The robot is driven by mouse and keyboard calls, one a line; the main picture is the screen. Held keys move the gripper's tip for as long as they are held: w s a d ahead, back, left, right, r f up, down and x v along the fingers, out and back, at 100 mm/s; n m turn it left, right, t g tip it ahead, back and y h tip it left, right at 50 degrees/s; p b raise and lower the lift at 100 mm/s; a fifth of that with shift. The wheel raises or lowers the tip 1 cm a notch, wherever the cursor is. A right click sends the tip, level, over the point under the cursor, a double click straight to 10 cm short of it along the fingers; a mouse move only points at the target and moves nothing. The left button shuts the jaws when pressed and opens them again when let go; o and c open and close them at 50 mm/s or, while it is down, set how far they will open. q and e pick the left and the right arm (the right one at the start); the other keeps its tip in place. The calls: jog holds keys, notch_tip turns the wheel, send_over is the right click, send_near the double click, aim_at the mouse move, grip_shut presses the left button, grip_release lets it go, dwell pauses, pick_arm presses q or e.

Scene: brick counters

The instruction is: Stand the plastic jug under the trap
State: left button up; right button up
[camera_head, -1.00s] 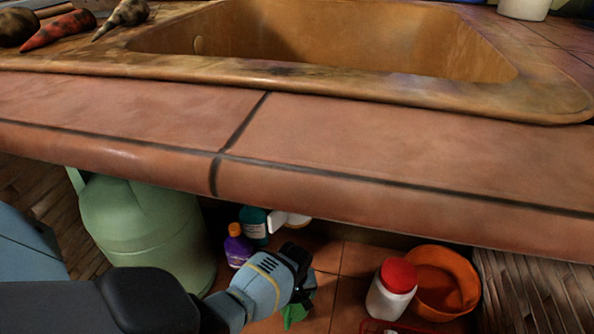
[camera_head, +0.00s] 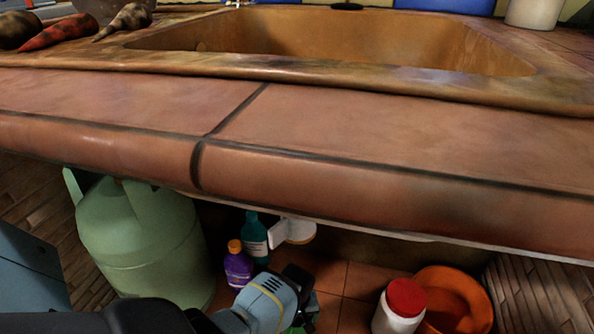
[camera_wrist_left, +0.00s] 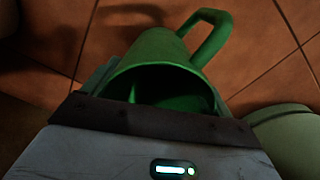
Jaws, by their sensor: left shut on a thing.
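The green plastic jug (camera_wrist_left: 162,48) fills the middle of the left wrist view, its open mouth towards the camera and its handle at upper right. My left gripper (camera_head: 301,292) is shut on it. In the head view the gripper and arm hide most of the jug, and only a bit of green shows at the bottom edge. A white fitting (camera_head: 293,231), which looks like the trap, hangs under the counter behind the gripper. I cannot tell the jug's exact distance from it. My right gripper is not in view.
A green gas cylinder (camera_head: 135,240) stands left under the counter. A purple bottle (camera_head: 238,268) and a teal bottle (camera_head: 254,236) stand beyond my gripper. A red-lidded white jar (camera_head: 398,310) and an orange bucket (camera_head: 470,283) stand right. The counter edge (camera_head: 330,185) overhangs. Tiles between gripper and jar are clear.

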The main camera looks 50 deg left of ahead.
pick_arm(q)
jog(key=o, duration=0.9)
notch_tip(320, 180, up, 8)
jog(key=p, duration=0.5)
jog(key=shift+f+p, duration=0.15)
jog(key=shift+p, duration=0.2)
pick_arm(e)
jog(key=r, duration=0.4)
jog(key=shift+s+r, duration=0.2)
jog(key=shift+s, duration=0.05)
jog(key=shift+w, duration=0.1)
